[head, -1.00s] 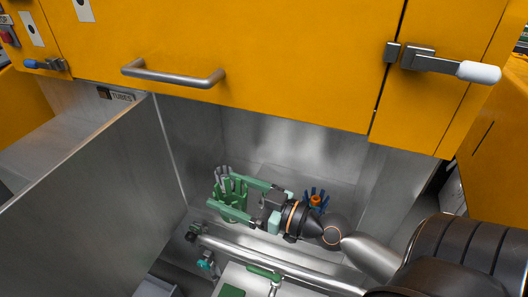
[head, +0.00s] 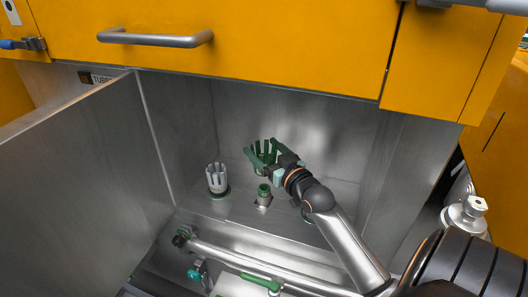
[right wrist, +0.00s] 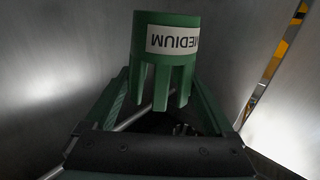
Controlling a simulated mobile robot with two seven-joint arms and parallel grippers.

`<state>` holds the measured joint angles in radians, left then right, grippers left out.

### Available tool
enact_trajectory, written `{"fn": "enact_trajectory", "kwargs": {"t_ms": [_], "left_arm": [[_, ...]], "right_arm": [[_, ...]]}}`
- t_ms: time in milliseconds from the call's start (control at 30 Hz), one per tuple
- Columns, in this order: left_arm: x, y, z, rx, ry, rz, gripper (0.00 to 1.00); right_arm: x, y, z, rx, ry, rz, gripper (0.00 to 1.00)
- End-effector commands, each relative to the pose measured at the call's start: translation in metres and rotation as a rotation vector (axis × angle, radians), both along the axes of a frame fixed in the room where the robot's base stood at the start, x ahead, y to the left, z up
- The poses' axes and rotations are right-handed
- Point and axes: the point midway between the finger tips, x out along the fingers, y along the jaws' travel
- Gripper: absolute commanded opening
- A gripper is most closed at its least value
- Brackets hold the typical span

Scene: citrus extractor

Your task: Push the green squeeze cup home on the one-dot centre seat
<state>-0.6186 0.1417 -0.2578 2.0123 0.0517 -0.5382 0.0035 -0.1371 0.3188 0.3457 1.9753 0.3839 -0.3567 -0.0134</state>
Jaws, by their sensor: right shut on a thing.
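The green squeeze cup (head: 264,148) is in my right gripper (head: 265,156), up and behind the centre seat (head: 264,193) in the head view. The right wrist view shows the cup (right wrist: 165,75) between the two green fingers, its MEDIUM label upside down and its prongs towards the bottom of the picture. The right gripper is shut on it. The centre seat is a short post with a green top, with nothing on it; its dot mark is too small to read. My left gripper is not in view.
A grey pronged cup (head: 217,178) stands on a green-ringed seat left of centre. My right forearm mostly hides the right seat. A metal partition (head: 80,185) bounds the left, yellow panels (head: 280,55) overhang, and a steel bar (head: 255,260) crosses in front.

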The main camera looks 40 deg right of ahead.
Motion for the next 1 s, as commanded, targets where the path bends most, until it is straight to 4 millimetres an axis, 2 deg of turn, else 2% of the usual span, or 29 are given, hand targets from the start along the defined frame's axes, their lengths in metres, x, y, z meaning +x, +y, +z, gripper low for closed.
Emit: {"fn": "enact_trajectory", "kwargs": {"t_ms": [167,300,400,600,800,1000], "left_arm": [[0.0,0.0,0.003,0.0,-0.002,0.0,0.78],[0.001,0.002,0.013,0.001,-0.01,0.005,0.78],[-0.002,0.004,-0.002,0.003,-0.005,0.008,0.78],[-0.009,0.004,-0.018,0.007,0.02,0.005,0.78],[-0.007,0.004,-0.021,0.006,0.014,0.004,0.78],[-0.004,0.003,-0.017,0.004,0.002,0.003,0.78]], "right_arm": [[0.0,0.001,0.002,0.001,-0.002,0.0,0.25],[-0.001,0.001,0.005,0.006,-0.004,-0.009,0.25],[-0.001,0.001,-0.011,0.006,-0.003,-0.008,0.25],[-0.001,0.001,-0.03,0.004,-0.004,-0.007,0.25],[-0.001,0.001,-0.044,0.004,-0.004,-0.007,0.25],[-0.001,0.001,-0.049,0.004,-0.005,-0.007,0.25]]}}
